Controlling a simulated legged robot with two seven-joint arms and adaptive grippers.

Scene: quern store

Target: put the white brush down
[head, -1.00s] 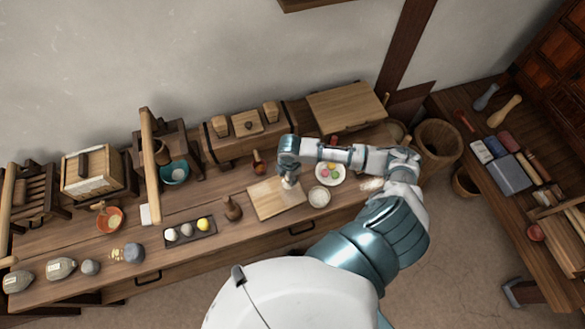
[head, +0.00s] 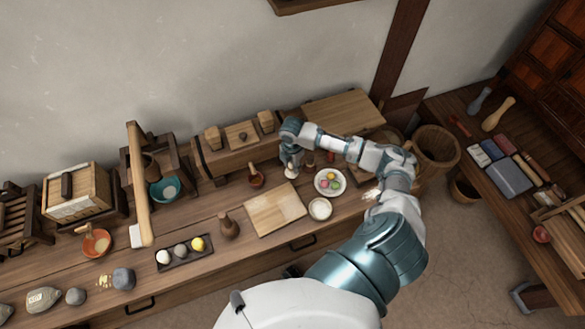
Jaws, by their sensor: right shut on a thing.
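My right gripper (head: 291,166) is above the back of the bench, behind the wooden board (head: 262,212). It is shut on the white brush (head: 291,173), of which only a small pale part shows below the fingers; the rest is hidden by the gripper. I cannot tell whether the brush touches the bench top. My left gripper is not in view.
A plate with coloured pieces (head: 318,181) and a white bowl (head: 320,209) stand right of the board. A brown bottle (head: 228,230) and dark tray (head: 164,266) are further left.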

